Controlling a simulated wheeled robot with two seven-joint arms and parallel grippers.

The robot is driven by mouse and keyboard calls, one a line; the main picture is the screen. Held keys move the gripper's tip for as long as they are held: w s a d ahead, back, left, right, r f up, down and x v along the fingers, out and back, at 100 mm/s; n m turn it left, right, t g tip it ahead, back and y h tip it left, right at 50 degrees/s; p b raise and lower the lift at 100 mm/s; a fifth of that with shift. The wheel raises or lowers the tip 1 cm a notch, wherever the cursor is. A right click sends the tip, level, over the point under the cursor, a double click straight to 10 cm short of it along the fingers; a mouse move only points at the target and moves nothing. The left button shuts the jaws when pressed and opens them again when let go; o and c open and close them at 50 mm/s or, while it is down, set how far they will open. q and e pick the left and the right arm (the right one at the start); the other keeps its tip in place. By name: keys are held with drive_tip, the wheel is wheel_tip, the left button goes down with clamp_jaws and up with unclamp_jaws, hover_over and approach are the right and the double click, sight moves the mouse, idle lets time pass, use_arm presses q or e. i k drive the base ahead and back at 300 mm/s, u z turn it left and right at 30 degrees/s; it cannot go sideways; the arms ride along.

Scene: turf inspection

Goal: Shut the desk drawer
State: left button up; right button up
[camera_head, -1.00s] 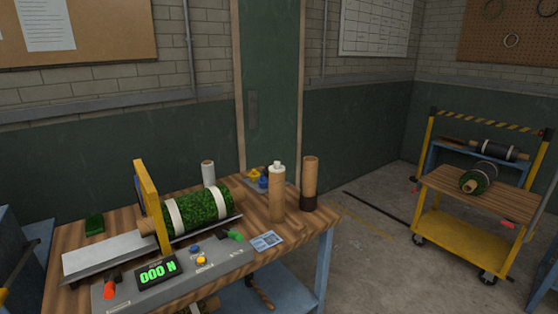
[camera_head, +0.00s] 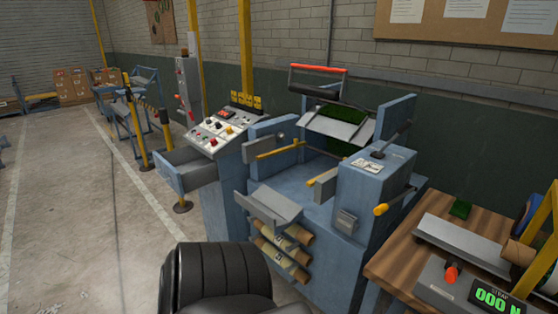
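The control desk (camera_head: 222,130) is a blue-grey console with a sloped panel of buttons and a red knob, left of centre. Its drawer (camera_head: 170,177) stands pulled out to the left, with its open top and grey inside showing. Neither of my grippers is in view, so nothing of mine is seen touching the drawer.
A blue machine (camera_head: 340,215) with a projecting tray is right of the desk. A wooden bench (camera_head: 400,262) is at right. The floor (camera_head: 75,220) at left is open.

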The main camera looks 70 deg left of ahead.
sight(191, 164)
drive_tip(key=u, duration=3.8)
drive_tip(key=i, duration=2.8)
drive_tip(key=z, duration=1.25)
drive_tip(key=i, duration=0.5)
drive_tip(key=z, duration=0.4)
